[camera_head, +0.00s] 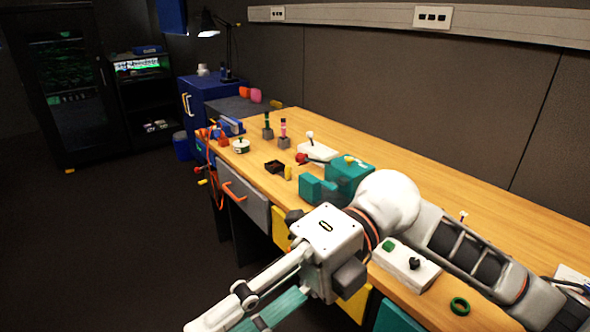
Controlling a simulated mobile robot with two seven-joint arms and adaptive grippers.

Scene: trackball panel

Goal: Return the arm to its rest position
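My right arm comes in from the right over the wooden workbench (450,190), with a round white joint and a boxy white wrist near the bench's front edge. My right gripper (235,318) points down and left from that wrist, over the dark floor in front of the bench. One white finger and a teal part beside it show. Their ends reach the bottom edge of the picture, so its opening is unclear. I see nothing clearly held in it. My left gripper is not in view.
A teal machine (350,178) stands on the bench just behind my wrist. A white control box (398,262) with a green button and black knob is under my forearm. Drawers (243,194) line the front. The floor at left is clear.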

